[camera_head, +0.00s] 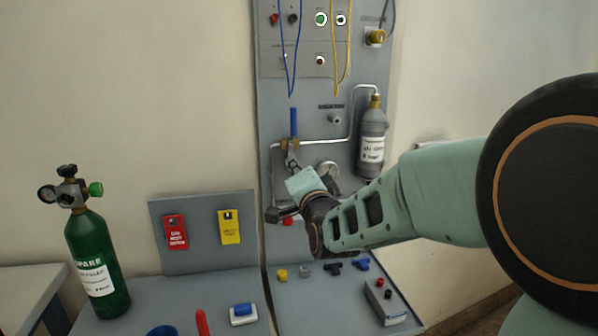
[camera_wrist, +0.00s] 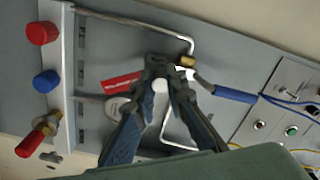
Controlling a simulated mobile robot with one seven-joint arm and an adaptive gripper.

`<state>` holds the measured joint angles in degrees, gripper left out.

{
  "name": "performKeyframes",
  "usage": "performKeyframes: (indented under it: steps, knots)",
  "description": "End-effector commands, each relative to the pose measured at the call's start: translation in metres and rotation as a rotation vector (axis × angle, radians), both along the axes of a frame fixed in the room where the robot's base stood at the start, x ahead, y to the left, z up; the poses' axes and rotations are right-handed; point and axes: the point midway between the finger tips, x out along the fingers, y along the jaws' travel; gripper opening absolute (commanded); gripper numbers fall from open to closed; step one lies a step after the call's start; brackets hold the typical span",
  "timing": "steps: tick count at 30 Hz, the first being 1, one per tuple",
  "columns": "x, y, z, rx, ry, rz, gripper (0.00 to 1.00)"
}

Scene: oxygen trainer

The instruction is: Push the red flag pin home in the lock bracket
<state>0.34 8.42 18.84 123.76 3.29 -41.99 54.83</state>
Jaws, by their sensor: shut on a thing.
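The red flag (camera_wrist: 122,84) of the pin shows in the wrist view, sticking out to the left beside my fingertips. My gripper (camera_wrist: 158,68) is shut, with a small pale round thing (camera_wrist: 160,86) between its fingers; I take this as part of the flag pin. In the head view my gripper (camera_head: 292,165) is at the wall panel, just below the brass valve (camera_head: 290,145) with its upright blue handle (camera_head: 294,122). The valve (camera_wrist: 186,60) and blue handle (camera_wrist: 233,94) are right of my fingertips in the wrist view. The lock bracket is not clearly visible; my fingers hide the pin's tip.
Metal pipes run around the valve. A grey cylinder (camera_head: 372,140) hangs on its right. Red (camera_wrist: 42,33) and blue (camera_wrist: 46,82) knobs stand out at the wrist view's left. A green oxygen cylinder (camera_head: 97,262) and small parts stand on the bench below.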

Motion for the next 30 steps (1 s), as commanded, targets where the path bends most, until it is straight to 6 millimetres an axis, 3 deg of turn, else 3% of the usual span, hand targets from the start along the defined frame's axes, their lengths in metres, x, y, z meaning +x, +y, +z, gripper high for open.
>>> performKeyframes:
  steps: [7, 8, 13, 23, 30]
  knots:
    - [0.005, 0.002, 0.002, 0.002, -0.006, 0.0, 0.0]
    - [0.006, 0.002, 0.003, 0.002, -0.006, 0.0, 0.13]
    - [0.005, 0.002, 0.002, 0.001, -0.003, 0.0, 0.31]
    - [0.003, 0.001, 0.001, 0.0, -0.001, 0.0, 0.32]
    - [-0.023, -0.007, 0.003, -0.001, -0.002, 0.0, 0.32]
